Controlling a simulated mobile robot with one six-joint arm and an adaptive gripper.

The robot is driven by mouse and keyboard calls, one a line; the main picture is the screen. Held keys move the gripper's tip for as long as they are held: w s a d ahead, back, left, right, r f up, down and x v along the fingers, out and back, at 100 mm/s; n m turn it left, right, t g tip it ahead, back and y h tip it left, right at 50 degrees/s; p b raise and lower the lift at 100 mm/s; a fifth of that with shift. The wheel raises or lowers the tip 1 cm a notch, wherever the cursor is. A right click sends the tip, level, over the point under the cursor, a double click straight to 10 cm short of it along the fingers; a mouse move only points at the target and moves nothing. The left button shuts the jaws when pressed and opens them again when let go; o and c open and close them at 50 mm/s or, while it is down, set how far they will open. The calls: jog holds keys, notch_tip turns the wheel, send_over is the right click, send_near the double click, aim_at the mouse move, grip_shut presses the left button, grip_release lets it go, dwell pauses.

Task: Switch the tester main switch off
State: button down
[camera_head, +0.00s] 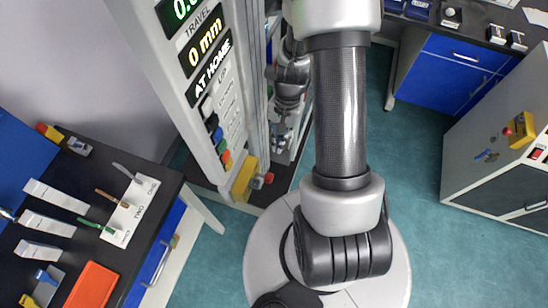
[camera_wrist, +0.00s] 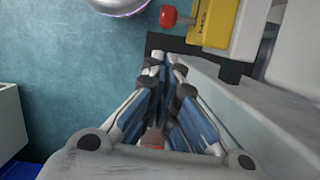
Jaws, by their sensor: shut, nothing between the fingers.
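My gripper (camera_wrist: 163,66) is shut and empty, its fingertips together in the wrist view. It points down alongside the tester's pale housing (camera_wrist: 245,110), which lies close on the right. A small reddish patch (camera_wrist: 152,138) shows behind the fingers; I cannot tell whether it is the main switch. In the head view the tester column (camera_head: 190,75) carries lit displays and a row of coloured buttons (camera_head: 218,135). A yellow box (camera_head: 243,180) with a red knob (camera_head: 268,178) sits low on the column. This box (camera_wrist: 212,22) and knob (camera_wrist: 169,16) also show beyond my fingertips in the wrist view.
A dark bench (camera_head: 150,225) with labelled cards, tools and an orange tray (camera_head: 92,285) stands at the left. A grey cabinet (camera_head: 490,165) with another yellow box (camera_head: 522,130) and a red rocker (camera_head: 536,153) stands at the right. Green floor (camera_head: 425,155) lies clear between.

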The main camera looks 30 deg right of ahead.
aim_at(264, 176)
jog(key=b+x, duration=0.3)
jog(key=x, duration=0.7)
jog(key=shift+b, duration=0.4)
jog(key=shift+s+a, duration=0.1)
